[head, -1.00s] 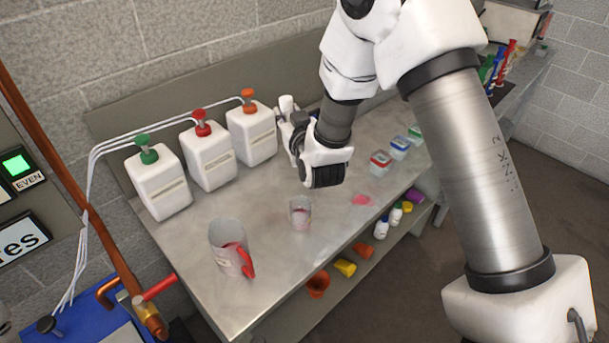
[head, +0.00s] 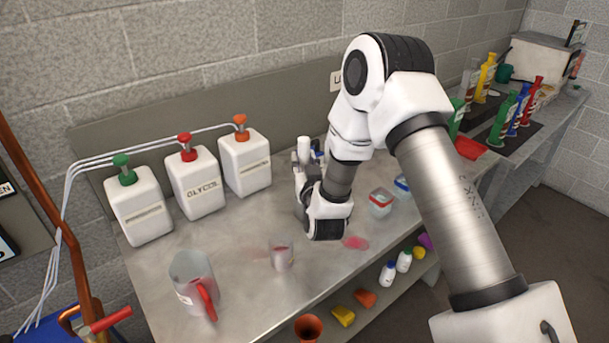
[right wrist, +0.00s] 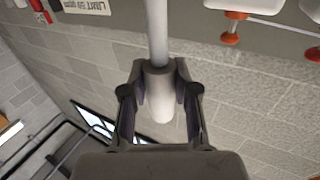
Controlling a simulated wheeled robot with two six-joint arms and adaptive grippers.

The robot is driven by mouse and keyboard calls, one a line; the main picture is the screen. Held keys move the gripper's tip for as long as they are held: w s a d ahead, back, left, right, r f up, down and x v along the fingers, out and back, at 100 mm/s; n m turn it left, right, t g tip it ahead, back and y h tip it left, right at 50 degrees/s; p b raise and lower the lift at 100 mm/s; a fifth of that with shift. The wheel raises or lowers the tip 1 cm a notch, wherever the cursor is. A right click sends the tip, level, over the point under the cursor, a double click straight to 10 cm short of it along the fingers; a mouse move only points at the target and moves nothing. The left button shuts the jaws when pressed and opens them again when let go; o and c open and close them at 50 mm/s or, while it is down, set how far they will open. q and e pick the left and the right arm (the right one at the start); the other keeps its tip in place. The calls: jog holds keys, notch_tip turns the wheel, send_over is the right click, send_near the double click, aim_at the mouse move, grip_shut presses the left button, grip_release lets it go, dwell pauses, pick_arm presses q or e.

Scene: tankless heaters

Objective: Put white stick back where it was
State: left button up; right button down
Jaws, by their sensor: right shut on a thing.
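The white stick (right wrist: 157,32) is in my right gripper (right wrist: 158,92). In the right wrist view the fingers close on its thick, rounded end, and the thin shaft runs up out of the frame. In the head view a white end (head: 304,146) shows above my right gripper (head: 303,172), right of the orange-capped bottle. The lower part of the stick is hidden by my wrist. My left gripper is not in view.
Three white pump bottles (head: 192,185) stand along the back of the metal table (head: 240,285). A large jug (head: 188,281) and a small cup (head: 281,256) stand in front. Pink spills (head: 355,242) lie nearby. Small lidded tubs (head: 380,203) stand right of my gripper.

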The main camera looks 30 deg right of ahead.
notch_tip(320, 180, down, 4)
jog(key=shift+w, duration=0.1)
jog(key=shift+w+f, duration=0.15)
jog(key=shift+w, duration=0.05)
jog(key=shift+s, duration=0.3)
jog(key=shift+w+f+b, duration=0.2)
jog(key=shift+f+b, duration=0.2)
jog(key=shift+b, duration=0.05)
jog(key=c, duration=0.9)
grip_release()
jog(key=shift+s+r, duration=0.1)
